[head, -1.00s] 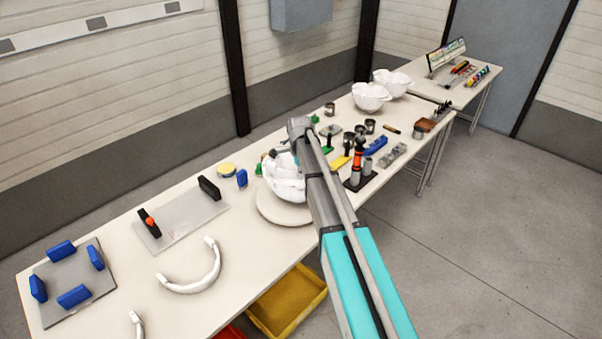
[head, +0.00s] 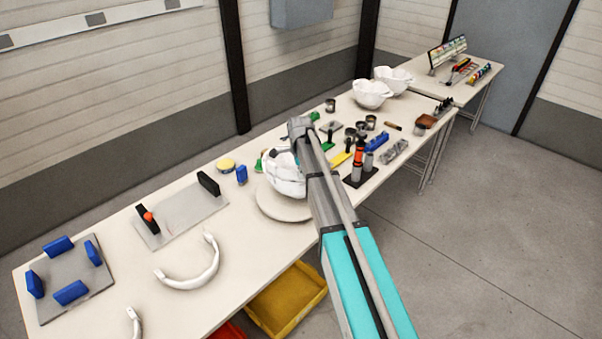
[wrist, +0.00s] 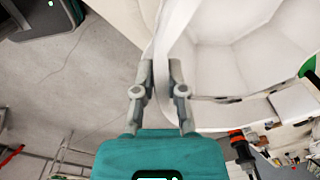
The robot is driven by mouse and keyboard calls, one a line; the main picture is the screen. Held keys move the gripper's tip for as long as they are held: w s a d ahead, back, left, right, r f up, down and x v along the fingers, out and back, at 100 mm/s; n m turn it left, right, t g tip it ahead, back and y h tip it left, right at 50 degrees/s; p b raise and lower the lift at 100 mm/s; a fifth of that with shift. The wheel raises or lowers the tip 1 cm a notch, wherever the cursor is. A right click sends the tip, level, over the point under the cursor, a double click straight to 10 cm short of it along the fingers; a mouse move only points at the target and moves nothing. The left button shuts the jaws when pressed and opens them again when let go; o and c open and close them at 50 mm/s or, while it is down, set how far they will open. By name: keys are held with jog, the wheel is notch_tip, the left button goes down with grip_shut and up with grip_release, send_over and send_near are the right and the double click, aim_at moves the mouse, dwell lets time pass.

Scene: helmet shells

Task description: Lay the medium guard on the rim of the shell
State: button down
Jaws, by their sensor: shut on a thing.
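In the head view the white helmet shell (head: 284,172) sits on a round pale stand (head: 284,207) at the table's near edge, partly hidden by my arm. The wrist view shows its white curved surface (wrist: 235,60) filling the upper right. My gripper (wrist: 160,75) is shut on a thin white band, the guard (wrist: 164,48), beside the shell. Whether the guard touches the shell's rim I cannot tell. My gripper and the held guard are hidden behind my arm in the head view.
A white C-shaped guard (head: 190,282) and part of another (head: 134,322) lie on the table's front left. A grey plate (head: 75,285) with blue blocks is further left. Tools and cups crowd the table right of the shell. A yellow bin (head: 287,302) stands below.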

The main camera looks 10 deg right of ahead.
jog(key=shift+f+b, duration=0.6)
jog(key=c, duration=0.6)
grip_release()
dwell(0.5)
jog(key=shift+r, duration=0.15)
